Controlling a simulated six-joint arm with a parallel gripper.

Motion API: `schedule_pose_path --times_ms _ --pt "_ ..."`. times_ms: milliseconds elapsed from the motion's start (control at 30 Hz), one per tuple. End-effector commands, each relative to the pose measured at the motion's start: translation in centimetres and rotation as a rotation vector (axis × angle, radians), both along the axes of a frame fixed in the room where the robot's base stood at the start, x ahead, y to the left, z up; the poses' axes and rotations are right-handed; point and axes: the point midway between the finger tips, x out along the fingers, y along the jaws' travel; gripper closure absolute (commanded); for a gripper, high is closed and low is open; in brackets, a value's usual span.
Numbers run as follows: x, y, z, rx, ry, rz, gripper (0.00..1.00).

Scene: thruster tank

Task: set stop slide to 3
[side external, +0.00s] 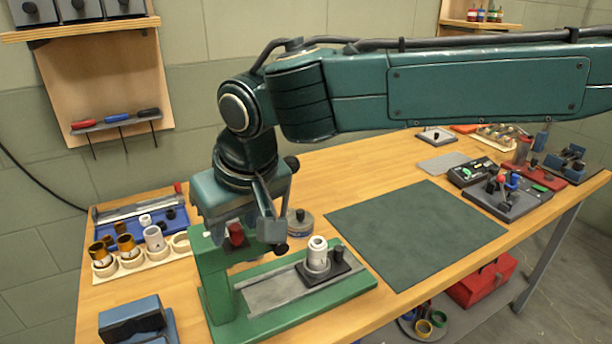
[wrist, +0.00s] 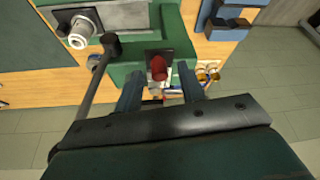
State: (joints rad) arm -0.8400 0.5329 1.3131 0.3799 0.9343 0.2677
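A green fixture (side external: 221,285) stands at the front left of the bench, with a raised block at its left end and a grey rail along its base. A red knob (side external: 236,234) sits on a dark plate at the raised block; I take it to be the stop slide's handle. My gripper (wrist: 160,78) is over this block, pointing down. In the wrist view the red knob (wrist: 157,67) shows between the two fingertips, with a gap on each side. The gripper is open and empty. Any scale or number for the slide is not readable.
A dark lever with a round knob (wrist: 111,44) passes close beside the left finger. A white cylinder (side external: 318,252) stands on the rail. Blue blocks (side external: 132,318) lie front left; a ring holder (side external: 140,262) sits behind them. The green mat (side external: 415,230) is clear.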

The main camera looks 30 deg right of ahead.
Motion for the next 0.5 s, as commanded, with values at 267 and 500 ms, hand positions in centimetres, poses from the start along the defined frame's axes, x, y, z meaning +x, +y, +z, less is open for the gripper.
schedule_pose_path --times_ms 267,500 --pt "0.02 -0.01 -0.05 0.0 0.0 0.0 0.64" --pt "0.01 -0.01 -0.02 0.0 0.0 0.0 1.0"
